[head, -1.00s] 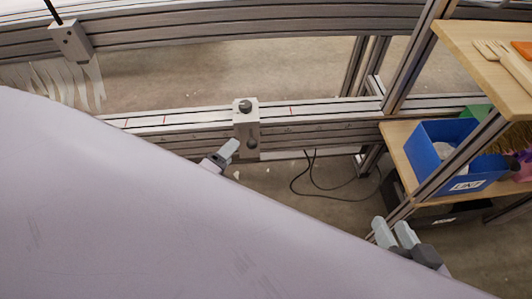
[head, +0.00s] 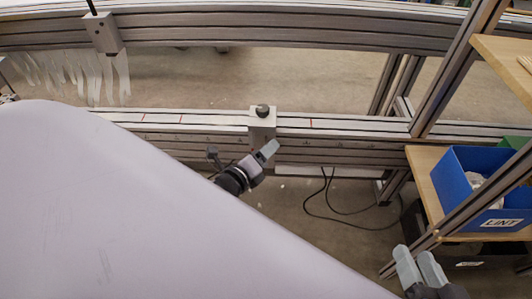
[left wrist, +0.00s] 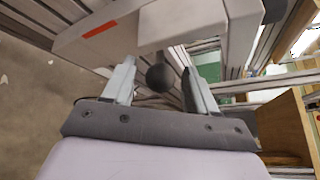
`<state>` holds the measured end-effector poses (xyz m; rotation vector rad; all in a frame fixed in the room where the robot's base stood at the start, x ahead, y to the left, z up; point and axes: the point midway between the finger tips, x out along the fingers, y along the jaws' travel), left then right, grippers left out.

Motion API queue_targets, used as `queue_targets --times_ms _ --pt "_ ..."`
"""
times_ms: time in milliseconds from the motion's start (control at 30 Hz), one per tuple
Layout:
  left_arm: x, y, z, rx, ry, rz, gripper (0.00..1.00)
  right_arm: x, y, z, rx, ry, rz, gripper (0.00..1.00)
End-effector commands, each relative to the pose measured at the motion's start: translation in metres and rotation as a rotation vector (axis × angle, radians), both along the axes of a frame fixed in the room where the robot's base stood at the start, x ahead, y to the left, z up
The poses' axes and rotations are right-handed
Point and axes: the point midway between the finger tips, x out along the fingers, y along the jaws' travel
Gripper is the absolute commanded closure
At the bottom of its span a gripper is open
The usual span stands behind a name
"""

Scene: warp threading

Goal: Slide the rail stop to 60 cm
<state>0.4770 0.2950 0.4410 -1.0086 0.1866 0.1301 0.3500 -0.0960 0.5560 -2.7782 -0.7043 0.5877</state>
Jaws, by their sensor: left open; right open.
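The rail stop (head: 262,122), a pale grey block with a dark round knob (head: 263,111) on top, sits on the long metal rail (head: 360,127). It stands between red marks on the pale scale strip (head: 220,121). My left gripper (head: 266,151) is open just in front of the block's lower part. In the left wrist view its two fingers (left wrist: 160,88) stand apart, with a dark ball-shaped knob (left wrist: 161,77) showing between them. I cannot tell whether they touch the stop. My right gripper (head: 418,262) is open and empty at the lower right, away from the rail.
A second block (head: 103,34) with a dark rod hangs on the upper beam, above pale strips (head: 90,72). A blue LINT bin (head: 480,185) stands on a wooden shelf (head: 428,165) at the right. An upright metal post (head: 450,75) rises beside it. A black cable (head: 318,205) hangs below the rail.

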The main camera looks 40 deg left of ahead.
Motion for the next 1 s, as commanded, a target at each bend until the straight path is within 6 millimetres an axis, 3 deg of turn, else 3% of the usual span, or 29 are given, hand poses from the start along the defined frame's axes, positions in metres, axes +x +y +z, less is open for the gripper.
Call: queue_targets --times_ms 400,433,600,833,1000 --pt "0.009 0.0 -0.002 0.0 0.001 -0.001 0.43 0.0 -0.003 0.001 -0.016 -0.021 -0.007 0.57" --pt "0.009 0.0 -0.002 0.0 0.001 -0.001 0.46 0.0 -0.003 0.001 -0.016 -0.022 -0.008 0.57" --pt "0.009 0.0 -0.002 0.0 0.001 -0.001 1.0 -0.001 -0.003 0.001 -0.016 -0.021 -0.007 0.57" --pt "0.007 0.003 -0.001 0.001 0.001 -0.001 1.0 -0.001 -0.003 0.002 -0.013 -0.018 -0.006 0.57" --pt "-0.005 0.022 0.0 0.005 0.005 0.0 1.0 -0.003 0.0 0.006 0.007 0.011 0.006 0.57"
